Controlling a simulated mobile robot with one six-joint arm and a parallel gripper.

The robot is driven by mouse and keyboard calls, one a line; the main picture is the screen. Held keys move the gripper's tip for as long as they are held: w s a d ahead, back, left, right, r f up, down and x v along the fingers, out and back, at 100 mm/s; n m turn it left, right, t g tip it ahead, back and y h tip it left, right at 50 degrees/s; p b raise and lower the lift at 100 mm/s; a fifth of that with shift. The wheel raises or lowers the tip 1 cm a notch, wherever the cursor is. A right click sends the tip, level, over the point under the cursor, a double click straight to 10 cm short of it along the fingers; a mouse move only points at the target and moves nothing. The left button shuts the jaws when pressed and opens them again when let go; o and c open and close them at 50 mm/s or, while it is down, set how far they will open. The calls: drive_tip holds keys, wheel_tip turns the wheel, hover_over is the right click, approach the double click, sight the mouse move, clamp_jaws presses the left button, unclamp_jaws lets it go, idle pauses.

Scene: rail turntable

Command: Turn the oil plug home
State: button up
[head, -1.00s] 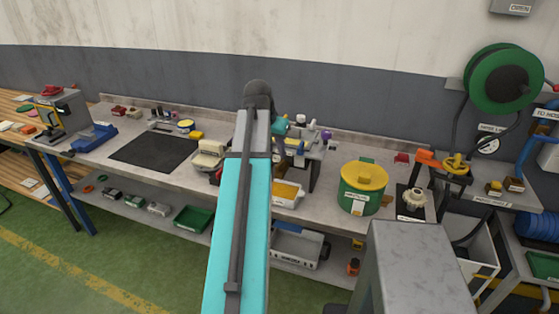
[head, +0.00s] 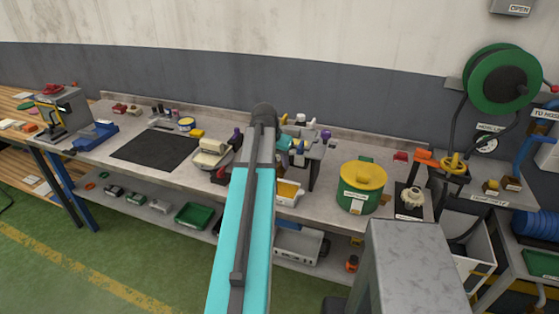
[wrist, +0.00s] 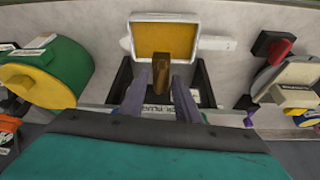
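My gripper (wrist: 160,88) reaches toward the bench in the wrist view, its two grey-purple fingers a little apart. A brown, block-like piece (wrist: 161,68) shows between the fingers, perhaps the oil plug; I cannot tell whether they touch it. Below it is a white label (wrist: 158,108), partly hidden by my fingers and wrist, that seems to end in "PLUG". In the head view my arm hides most of this spot.
A white tray with a yellow-orange inside (wrist: 165,38) lies just beyond the fingers. A green drum with a yellow lid (head: 362,188) stands to the right on the bench. A dark mat (head: 155,150) lies clear at left.

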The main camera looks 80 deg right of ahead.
drive_tip(key=shift+c, duration=0.2)
clamp_jaws()
